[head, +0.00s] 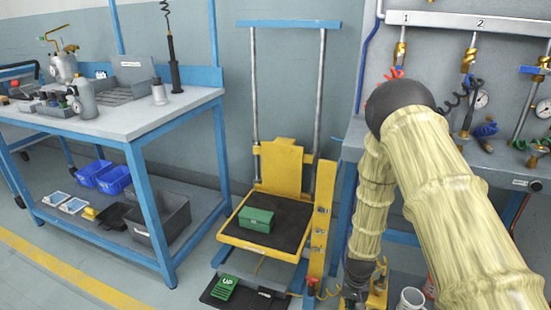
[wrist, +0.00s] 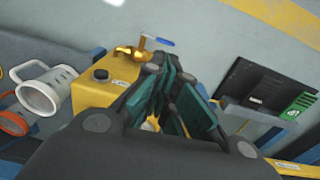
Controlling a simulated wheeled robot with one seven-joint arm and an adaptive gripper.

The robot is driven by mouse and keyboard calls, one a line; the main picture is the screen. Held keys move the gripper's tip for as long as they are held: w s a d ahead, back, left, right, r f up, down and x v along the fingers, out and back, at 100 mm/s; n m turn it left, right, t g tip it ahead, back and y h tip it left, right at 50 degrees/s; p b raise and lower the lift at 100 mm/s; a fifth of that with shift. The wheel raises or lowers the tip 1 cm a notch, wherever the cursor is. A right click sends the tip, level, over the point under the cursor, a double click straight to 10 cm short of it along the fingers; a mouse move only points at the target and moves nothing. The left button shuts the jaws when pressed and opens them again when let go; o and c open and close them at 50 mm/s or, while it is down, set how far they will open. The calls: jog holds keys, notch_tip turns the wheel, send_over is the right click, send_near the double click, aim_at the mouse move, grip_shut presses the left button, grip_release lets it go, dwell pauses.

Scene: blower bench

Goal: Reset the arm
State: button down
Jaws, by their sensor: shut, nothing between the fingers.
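My arm, in a pale yellow cover, enters the head view from the right, bends at a dark joint and reaches down past the right-hand bench. In the wrist view my gripper (wrist: 172,95) has its teal finger pads together, with nothing seen between them. It points down over a yellow canister (wrist: 105,82) with a dark cap and a brass fitting, apart from it as far as I can tell. The lowest part of the arm in the head view is partly cut off by the frame's bottom edge.
A white mug-like vessel (wrist: 46,90) stands beside the canister. A lift with a yellow-edged platform (head: 300,240) holds a green box (head: 256,219). A blue-framed bench (head: 120,122) stands left. A gauge panel (head: 440,45) is at right. A green pedal (head: 223,288) lies on the floor.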

jog(key=s+a+f+n, duration=0.1)
jog(key=s+a, duration=0.1)
jog(key=s, duration=0.9)
jog(key=s+a+f+n, duration=0.2)
jog(key=s+a, duration=0.1)
jog(key=s, duration=0.8)
jog(key=s+a+f+n, duration=0.1)
jog(key=s+a, duration=0.1)
jog(key=s, duration=0.9)
notch_tip(320, 180, up, 32)
jog(key=p, duration=3.2)
jog(key=shift+a, duration=0.15)
